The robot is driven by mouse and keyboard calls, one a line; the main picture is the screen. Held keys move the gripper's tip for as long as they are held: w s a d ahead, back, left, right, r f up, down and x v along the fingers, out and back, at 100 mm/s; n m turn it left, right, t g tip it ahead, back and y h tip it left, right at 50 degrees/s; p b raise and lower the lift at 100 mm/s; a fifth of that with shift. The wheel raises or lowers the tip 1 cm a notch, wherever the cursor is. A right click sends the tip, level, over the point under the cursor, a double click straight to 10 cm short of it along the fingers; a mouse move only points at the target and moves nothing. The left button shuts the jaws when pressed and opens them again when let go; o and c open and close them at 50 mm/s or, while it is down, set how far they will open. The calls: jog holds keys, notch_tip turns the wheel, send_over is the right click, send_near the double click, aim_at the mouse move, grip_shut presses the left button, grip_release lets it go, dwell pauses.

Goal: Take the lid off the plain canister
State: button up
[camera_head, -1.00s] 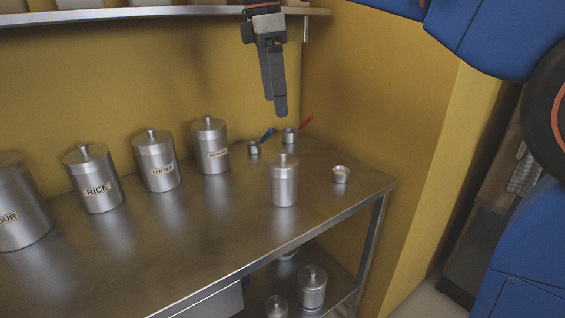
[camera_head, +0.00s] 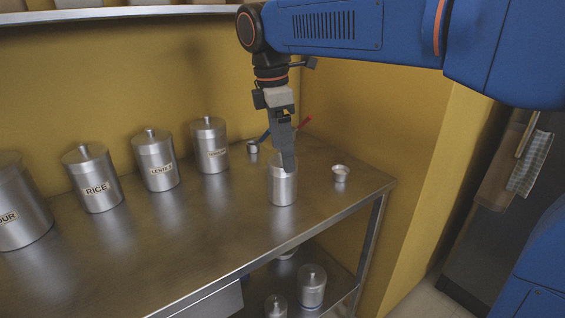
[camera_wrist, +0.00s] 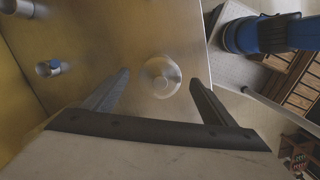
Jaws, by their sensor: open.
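The plain canister (camera_head: 283,188) is a small unlabelled steel cylinder standing upright on the steel counter. My gripper (camera_head: 288,168) points down at its top and hides most of the lid and its knob. In the wrist view the round canister top (camera_wrist: 160,77) with its knob lies between the two spread fingers of my gripper (camera_wrist: 160,78). The fingers are open and hold nothing. I cannot tell whether the fingertips are level with the knob or still above it.
Labelled canisters stand at left: flour (camera_head: 18,205), rice (camera_head: 92,180), lentils (camera_head: 156,162) and another (camera_head: 209,147). A small steel cup (camera_head: 340,174) sits right of the plain canister. A blue-handled cup (camera_head: 253,147) is behind. More canisters (camera_head: 312,287) stand on the lower shelf.

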jog(key=shift+d+f, duration=0.1)
jog(key=shift+f, duration=0.6)
jog(key=shift+c, duration=0.6)
jog(key=c, duration=1)
